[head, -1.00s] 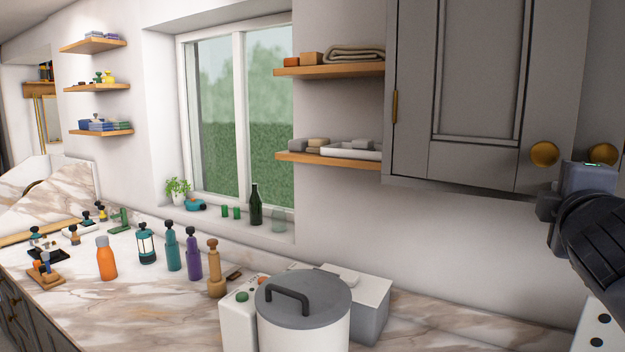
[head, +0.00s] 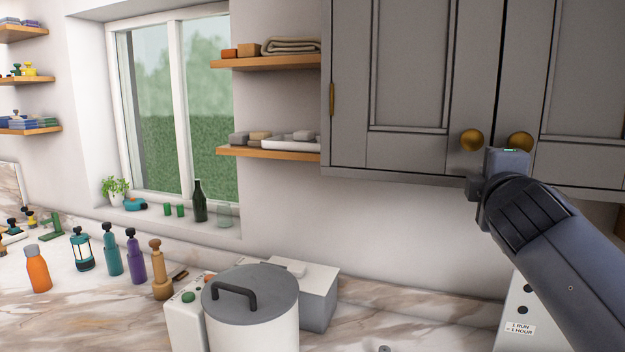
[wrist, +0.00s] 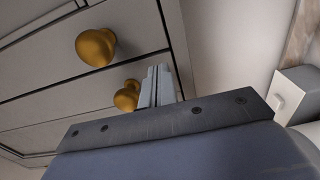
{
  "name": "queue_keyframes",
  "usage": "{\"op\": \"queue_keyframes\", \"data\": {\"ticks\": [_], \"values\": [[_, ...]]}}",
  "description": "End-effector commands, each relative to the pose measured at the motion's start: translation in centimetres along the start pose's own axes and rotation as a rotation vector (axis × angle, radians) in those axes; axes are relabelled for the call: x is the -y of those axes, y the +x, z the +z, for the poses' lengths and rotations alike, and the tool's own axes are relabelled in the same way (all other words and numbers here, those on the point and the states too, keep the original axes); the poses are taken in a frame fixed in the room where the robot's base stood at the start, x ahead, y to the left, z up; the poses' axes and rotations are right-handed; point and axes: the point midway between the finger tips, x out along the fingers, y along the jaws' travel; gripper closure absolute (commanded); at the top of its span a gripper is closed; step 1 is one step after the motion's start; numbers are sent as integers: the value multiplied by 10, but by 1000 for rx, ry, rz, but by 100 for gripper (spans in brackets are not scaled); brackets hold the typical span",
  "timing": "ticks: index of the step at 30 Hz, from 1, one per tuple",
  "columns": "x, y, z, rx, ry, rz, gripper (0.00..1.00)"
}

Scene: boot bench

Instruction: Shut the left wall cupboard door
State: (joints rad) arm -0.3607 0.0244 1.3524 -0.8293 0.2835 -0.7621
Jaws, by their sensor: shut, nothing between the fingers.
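The left wall cupboard door (head: 412,80) is grey with a framed panel, a brass hinge at its left edge and a round brass knob (head: 472,140) at its lower right. It looks flush with the right door (head: 580,100), with only a thin dark seam between them. My gripper (wrist: 158,88) is shut and empty.
Two wooden shelves (head: 270,63) hang left of the cupboard. Below, the marble counter (head: 110,315) holds a lidded pot (head: 250,300), a pale box (head: 318,300) and several bottles. A white box with a label (head: 518,310) stands under my arm. The wall under the cupboard is clear.

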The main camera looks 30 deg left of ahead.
Motion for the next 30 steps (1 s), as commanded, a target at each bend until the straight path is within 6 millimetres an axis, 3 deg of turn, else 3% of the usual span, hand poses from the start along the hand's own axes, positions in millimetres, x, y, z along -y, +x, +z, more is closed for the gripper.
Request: {"op": "queue_keyframes", "data": {"ticks": [15,21,30], "values": [[2,-85,0,-2,1,3,100],[1,-100,0,-2,1,1,100],[0,-103,0,0,1,0,100]]}}
